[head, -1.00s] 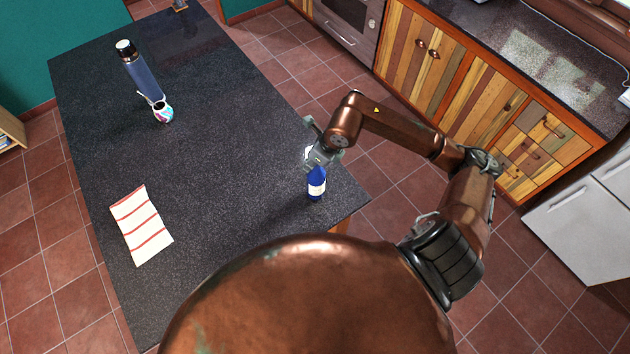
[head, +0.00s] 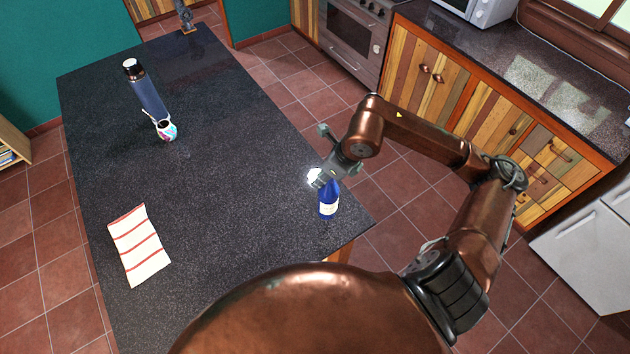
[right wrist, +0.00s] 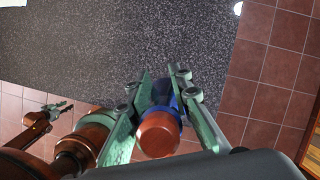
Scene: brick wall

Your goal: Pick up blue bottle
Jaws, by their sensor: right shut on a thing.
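The blue bottle (head: 329,204) with a white label is near the right edge of the dark table (head: 230,200), close to its near corner. I cannot tell whether its base touches the table. My right gripper (head: 323,180) is shut on its upper part and hides the top in the head view. In the right wrist view the bottle's copper-coloured cap (right wrist: 158,136) shows between the two green fingers. My left gripper (right wrist: 60,105) shows small at the left of that view, apart from the bottle; its jaw state is unclear.
A striped cloth (head: 139,246) lies at the near left. The table's middle is clear. Wooden cabinets (head: 480,105) stand across the floor.

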